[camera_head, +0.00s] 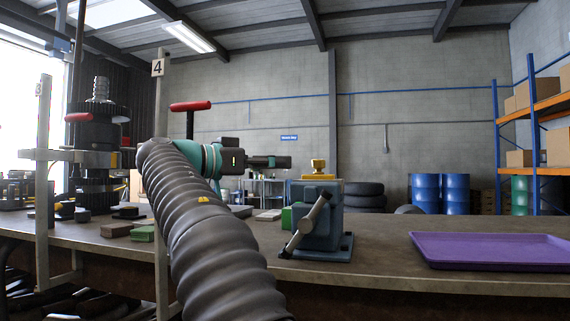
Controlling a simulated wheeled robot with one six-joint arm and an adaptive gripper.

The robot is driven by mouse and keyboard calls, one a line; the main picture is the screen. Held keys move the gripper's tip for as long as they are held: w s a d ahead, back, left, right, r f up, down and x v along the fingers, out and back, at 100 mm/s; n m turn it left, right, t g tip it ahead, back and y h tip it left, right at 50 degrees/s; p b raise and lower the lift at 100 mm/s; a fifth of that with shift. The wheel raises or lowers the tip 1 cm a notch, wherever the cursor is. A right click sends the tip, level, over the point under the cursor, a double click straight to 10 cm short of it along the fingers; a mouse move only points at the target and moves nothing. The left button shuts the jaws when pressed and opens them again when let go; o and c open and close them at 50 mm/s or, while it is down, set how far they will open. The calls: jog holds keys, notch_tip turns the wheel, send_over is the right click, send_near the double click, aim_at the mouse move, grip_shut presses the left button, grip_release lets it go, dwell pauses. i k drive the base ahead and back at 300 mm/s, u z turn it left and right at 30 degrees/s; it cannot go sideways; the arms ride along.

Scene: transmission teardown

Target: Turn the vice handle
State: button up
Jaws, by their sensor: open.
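A blue-grey vice (322,225) stands on the workbench, right of the middle of the view. Its handle (306,226) is a slanted metal bar on the vice's near side, with the upper end leaning right and the lower end near the bench top. A yellow block with a knob (318,170) sits on top of the vice. My gripper (284,162) is open, left of and a little above the vice in the picture, pointing right. It appears apart from the handle; its depth relative to the vice is hard to tell. My arm hides part of the bench.
A purple tray (490,236) lies on the bench (385,248) at right, with bare bench between it and the vice. A tall gear assembly (98,150) stands at left behind numbered posts. A green block (286,218) sits beside the vice. Blue drums (424,192) stand behind.

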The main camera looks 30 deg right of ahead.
aim_at(305, 224)
jog(key=k, duration=1)
